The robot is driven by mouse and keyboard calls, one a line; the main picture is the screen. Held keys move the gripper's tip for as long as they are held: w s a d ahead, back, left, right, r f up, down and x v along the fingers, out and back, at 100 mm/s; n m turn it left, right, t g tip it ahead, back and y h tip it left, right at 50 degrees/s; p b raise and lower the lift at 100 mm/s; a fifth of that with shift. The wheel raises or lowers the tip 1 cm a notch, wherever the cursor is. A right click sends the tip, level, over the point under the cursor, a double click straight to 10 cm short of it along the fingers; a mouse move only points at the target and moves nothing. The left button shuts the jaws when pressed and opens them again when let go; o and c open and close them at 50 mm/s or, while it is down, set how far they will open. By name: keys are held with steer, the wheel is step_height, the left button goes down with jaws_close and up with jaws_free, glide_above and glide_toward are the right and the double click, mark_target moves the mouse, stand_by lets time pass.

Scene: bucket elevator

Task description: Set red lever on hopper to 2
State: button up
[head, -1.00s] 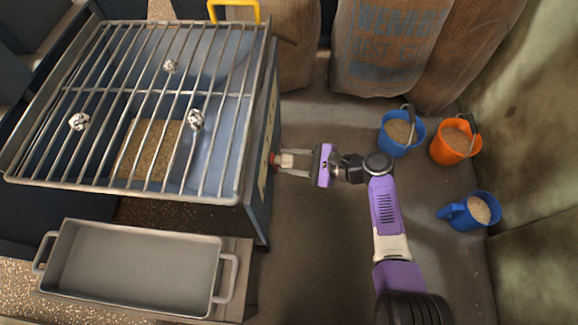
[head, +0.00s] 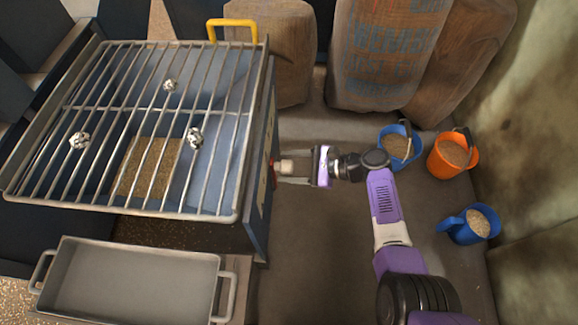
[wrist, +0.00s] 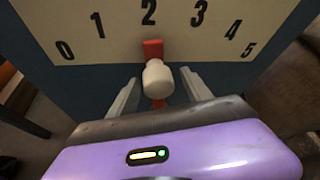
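The red lever (wrist: 152,49) sticks out from the side of the hopper and carries a white knob (wrist: 157,80). In the wrist view its red upper end lies just below the 2 on the scale plate (wrist: 105,38), which is numbered 0 to 5. My gripper (wrist: 158,93) is open, with one finger on each side of the knob and a visible gap to each. In the head view my gripper (head: 296,168) is at the right side wall of the hopper (head: 262,190), around the pale knob. The scale is barely readable there.
A metal grate (head: 150,211) with several crumpled silvery lumps covers the hopper. A yellow handle (head: 233,21) is at its back. A grey tray (head: 130,283) stands in front. Sacks (head: 383,55), blue buckets (head: 470,225) and an orange bucket (head: 453,155) stand beyond my arm. Floor between is clear.

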steer(key=shift+s, duration=0.1)
steer(key=p+v, duration=0.3)
steer(key=v, duration=0.4)
steer(key=shift+d+r, duration=0.2)
steer(key=shift+d, duration=0.15)
stand_by(0.4)
